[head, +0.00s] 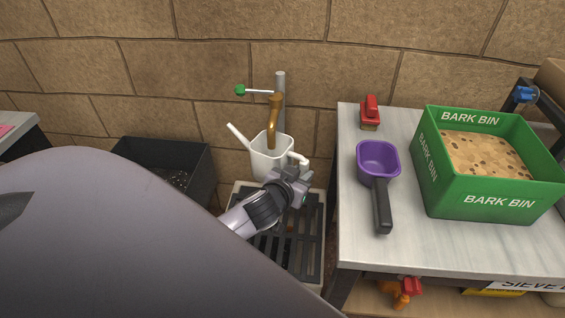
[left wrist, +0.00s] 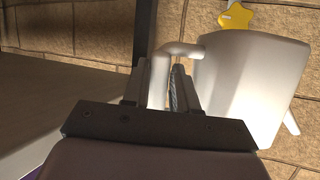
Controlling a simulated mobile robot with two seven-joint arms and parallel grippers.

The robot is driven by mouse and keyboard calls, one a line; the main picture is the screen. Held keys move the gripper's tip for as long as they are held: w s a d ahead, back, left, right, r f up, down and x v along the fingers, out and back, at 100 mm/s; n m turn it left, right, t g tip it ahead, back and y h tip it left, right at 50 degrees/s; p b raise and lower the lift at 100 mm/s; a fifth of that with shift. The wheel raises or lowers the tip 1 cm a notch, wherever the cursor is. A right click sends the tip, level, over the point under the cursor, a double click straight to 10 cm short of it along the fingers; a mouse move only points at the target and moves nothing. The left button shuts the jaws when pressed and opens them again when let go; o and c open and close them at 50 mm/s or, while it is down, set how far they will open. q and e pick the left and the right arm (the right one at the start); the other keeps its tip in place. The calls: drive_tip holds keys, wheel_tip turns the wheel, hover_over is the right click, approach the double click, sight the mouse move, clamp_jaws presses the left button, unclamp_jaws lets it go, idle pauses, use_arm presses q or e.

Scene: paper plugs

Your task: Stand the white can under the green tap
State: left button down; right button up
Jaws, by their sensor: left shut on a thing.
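The white can (head: 262,163), with a long spout at its left, is below the brass spout (head: 272,118) of the tap with the green knob (head: 240,90). The brass spout's lower end overlaps the can's open top. My left gripper (head: 298,174) is shut on the can's handle, at the can's right side. In the left wrist view the handle (left wrist: 160,75) is between the fingers and the can's body (left wrist: 245,85) is to the right. The can looks roughly upright. Whether its base touches the grate (head: 285,250) is hidden. My right gripper is not in view.
A bench (head: 350,235) at the right holds a purple scoop (head: 377,158), a red-handled brush (head: 370,112) and a green bark bin (head: 490,203). A black crate (head: 185,155) is left of the drain. A stone wall stands behind. A yellow star shape (left wrist: 235,17) shows above the can.

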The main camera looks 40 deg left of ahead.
use_arm(q)
wheel_tip(320, 180, down, 19)
drive_tip(key=b, duration=1.1)
drive_tip(key=shift+f, duration=0.55)
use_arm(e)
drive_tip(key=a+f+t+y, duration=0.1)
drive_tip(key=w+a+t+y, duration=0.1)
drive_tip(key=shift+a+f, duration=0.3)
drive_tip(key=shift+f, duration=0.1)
use_arm(q)
drive_tip(key=shift+f+b, duration=0.1)
drive_tip(key=shift+b, duration=0.25)
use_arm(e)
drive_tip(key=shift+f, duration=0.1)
use_arm(q)
drive_tip(key=c, duration=0.9)
unclamp_jaws()
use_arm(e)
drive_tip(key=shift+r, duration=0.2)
